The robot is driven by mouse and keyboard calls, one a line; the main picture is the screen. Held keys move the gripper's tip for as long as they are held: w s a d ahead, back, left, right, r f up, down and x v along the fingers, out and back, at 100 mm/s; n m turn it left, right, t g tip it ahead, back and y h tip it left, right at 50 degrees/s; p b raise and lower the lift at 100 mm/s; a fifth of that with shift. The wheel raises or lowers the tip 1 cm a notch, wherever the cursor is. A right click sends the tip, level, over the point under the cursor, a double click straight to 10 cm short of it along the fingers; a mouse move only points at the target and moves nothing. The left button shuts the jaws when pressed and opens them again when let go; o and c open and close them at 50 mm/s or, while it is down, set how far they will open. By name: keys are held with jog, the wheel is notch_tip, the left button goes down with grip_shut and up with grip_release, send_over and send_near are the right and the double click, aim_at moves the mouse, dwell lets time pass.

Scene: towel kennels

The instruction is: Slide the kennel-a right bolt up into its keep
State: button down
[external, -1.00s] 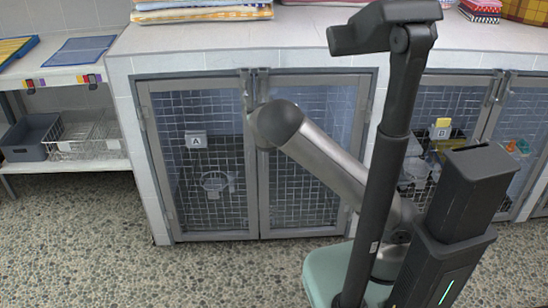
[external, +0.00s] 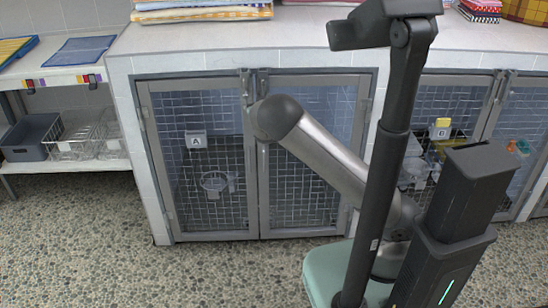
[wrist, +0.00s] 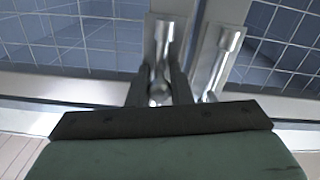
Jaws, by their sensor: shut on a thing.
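Kennel A, marked by an A sign (external: 196,141), has two mesh doors that meet at a middle seam. Two upright metal bolts stand side by side at the top of this seam; the right bolt (external: 263,80) shows just above my arm in the external view. In the wrist view my gripper (wrist: 160,84) is shut on the knob of the bolt at picture left (wrist: 165,42), a finger on each side. The other bolt (wrist: 222,55) is beside it, apart from the fingers. My gripper is hidden behind my arm in the external view. I cannot tell how far the bolt sits in its keep.
A tiled counter (external: 330,50) runs above the doors, with folded towels (external: 200,10) on it. Kennel B (external: 438,131) is to the right, partly behind my arm. A shelf with a grey bin (external: 32,137) and wire baskets is at left. The floor in front is clear.

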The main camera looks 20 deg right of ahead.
notch_tip(320, 180, up, 3)
jog(key=shift+f+p, duration=0.2)
jog(key=shift+p, duration=0.15)
jog(key=c, duration=1.3)
grip_release()
jog(key=shift+f, duration=0.1)
jog(key=shift+s, duration=0.25)
jog(key=s+a, duration=0.1)
jog(key=s, duration=0.4)
jog(key=s+a+p, duration=0.1)
jog(key=s, duration=0.5)
jog(key=s+a, duration=0.1)
jog(key=s, duration=0.4)
jog(key=shift+s+a+p, duration=0.2)
jog(key=shift+s+p, duration=0.1)
